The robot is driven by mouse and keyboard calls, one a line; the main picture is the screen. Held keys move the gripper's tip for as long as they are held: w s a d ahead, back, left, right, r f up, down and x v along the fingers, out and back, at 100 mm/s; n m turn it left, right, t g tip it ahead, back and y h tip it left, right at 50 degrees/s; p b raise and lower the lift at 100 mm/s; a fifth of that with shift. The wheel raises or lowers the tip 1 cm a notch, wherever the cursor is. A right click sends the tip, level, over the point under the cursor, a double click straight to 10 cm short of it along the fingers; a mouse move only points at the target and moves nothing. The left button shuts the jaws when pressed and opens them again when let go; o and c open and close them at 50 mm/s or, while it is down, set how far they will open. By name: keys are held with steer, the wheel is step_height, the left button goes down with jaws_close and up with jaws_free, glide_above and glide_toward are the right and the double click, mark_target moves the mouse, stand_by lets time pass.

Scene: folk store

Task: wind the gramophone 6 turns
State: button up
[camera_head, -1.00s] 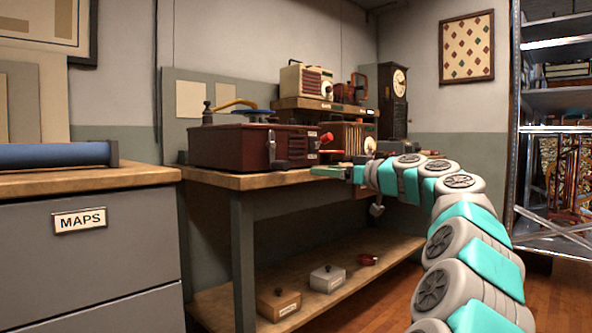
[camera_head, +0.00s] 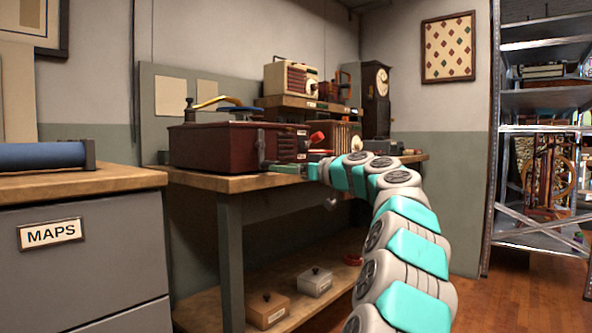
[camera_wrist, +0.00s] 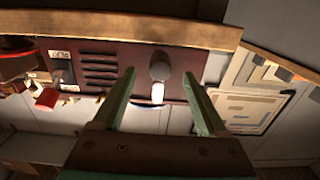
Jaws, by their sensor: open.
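The gramophone is a dark red box (camera_head: 215,148) on the workbench, with a brass-coloured curved arm (camera_head: 220,101) on top. A grey crank-like fitting (camera_head: 261,143) is on its end face. In the wrist view, that fitting (camera_wrist: 159,65) shows with a pale grip (camera_wrist: 158,92) in the space between my two fingers. My gripper (camera_head: 272,168) is open beside the lower part of the fitting; its green fingers (camera_wrist: 159,76) stand apart on both sides of the grip. I cannot tell whether either finger touches it. A red knob (camera_head: 317,137) sticks out to the right; it also shows in the wrist view (camera_wrist: 46,98).
A radio (camera_head: 291,80) stands on a raised shelf behind, with a clock (camera_head: 376,95) to its right. The bench edge (camera_head: 235,183) runs just below my gripper. Small boxes (camera_head: 268,308) lie on the lower shelf. A MAPS cabinet (camera_head: 80,255) is at left.

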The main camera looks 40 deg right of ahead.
steer(key=w, duration=0.4)
steer(key=shift+w+a, duration=0.1)
steer(key=shift+w, duration=0.15)
steer(key=shift+w+a, duration=0.1)
steer(key=shift+w, duration=0.3)
steer(key=shift+w, duration=0.1)
steer(key=c, duration=1.1)
